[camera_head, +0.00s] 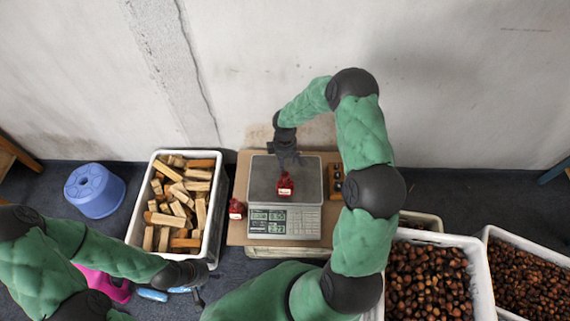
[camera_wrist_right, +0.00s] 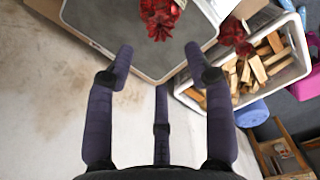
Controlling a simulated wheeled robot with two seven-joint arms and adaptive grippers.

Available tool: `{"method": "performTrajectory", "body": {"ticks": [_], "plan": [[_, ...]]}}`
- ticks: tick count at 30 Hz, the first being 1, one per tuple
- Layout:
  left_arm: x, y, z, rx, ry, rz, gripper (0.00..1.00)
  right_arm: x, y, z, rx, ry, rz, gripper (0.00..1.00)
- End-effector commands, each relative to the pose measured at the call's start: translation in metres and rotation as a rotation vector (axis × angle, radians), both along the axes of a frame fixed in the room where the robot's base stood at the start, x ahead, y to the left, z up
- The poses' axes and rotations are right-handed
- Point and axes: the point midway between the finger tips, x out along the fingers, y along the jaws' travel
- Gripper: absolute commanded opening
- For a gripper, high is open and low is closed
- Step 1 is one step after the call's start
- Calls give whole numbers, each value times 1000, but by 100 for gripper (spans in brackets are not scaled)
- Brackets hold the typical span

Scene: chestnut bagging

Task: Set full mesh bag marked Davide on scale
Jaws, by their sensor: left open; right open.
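A red mesh bag (camera_head: 285,185) with a small pale label stands on the plate of the scale (camera_head: 262,178); the writing is too small to read. The same bag (camera_wrist_right: 160,20) shows at the top of the right wrist view, on the grey plate. A second red bag (camera_head: 236,209) stands just left of the scale, on the board. My right gripper (camera_head: 288,160) is open and empty, behind the bag and apart from it; its spread fingers show in the wrist view (camera_wrist_right: 160,70). My left gripper (camera_head: 197,290) is open, low and left of the scale.
A white crate of wood blocks (camera_head: 133,222) stands left of the scale. White crates of chestnuts (camera_head: 478,268) stand at the right. A blue stool (camera_head: 95,190) is at the far left. A brown wooden holder (camera_head: 335,182) lies beside the scale. The wall is close behind.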

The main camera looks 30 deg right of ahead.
Motion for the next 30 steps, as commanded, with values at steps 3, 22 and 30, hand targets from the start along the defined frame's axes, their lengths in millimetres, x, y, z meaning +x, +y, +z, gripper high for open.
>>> {"method": "performTrajectory", "body": {"ticks": [3, 22, 30], "plan": [[0, 0, 3, 0, 0, 0, 53, -2, 4, 5, 7, 3, -4, 53], [0, 0, 2, 0, 0, 0, 53, -182, 205, -57, 361, 119, -784, 53], [0, 0, 2, 0, 0, 0, 53, -221, 212, -55, 335, 132, -955, 53]]}}
